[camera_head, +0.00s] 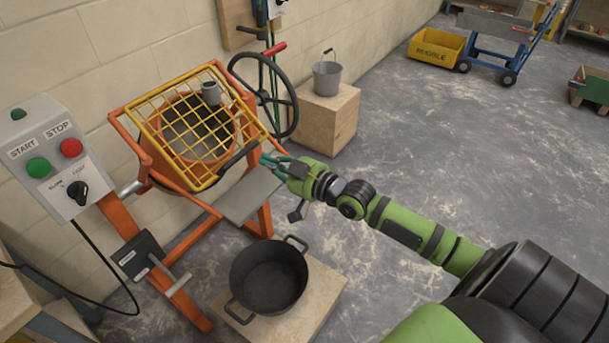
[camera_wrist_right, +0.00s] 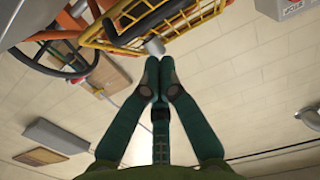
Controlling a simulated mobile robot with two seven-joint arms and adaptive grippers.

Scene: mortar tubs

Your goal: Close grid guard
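The grid guard (camera_head: 183,128) is a yellow wire grid with a black handle (camera_head: 239,155) on its near right edge. It lies slanted across the mouth of the orange mixer drum (camera_head: 160,172); whether it touches the rim all round I cannot tell. A small grey cylinder (camera_head: 211,93) sits at its upper part. My right gripper (camera_head: 268,158) is just right of the handle, apart from it. In the wrist view its fingertips (camera_wrist_right: 160,63) are together with nothing seen between them, and the guard (camera_wrist_right: 135,22) shows beyond. My left gripper is out of view.
A control box (camera_head: 52,160) with START and STOP buttons stands at left. A black handwheel (camera_head: 290,100) is behind the gripper. A black pot (camera_head: 268,278) stands on a board below, and a grey bucket (camera_head: 327,77) on a wooden block.

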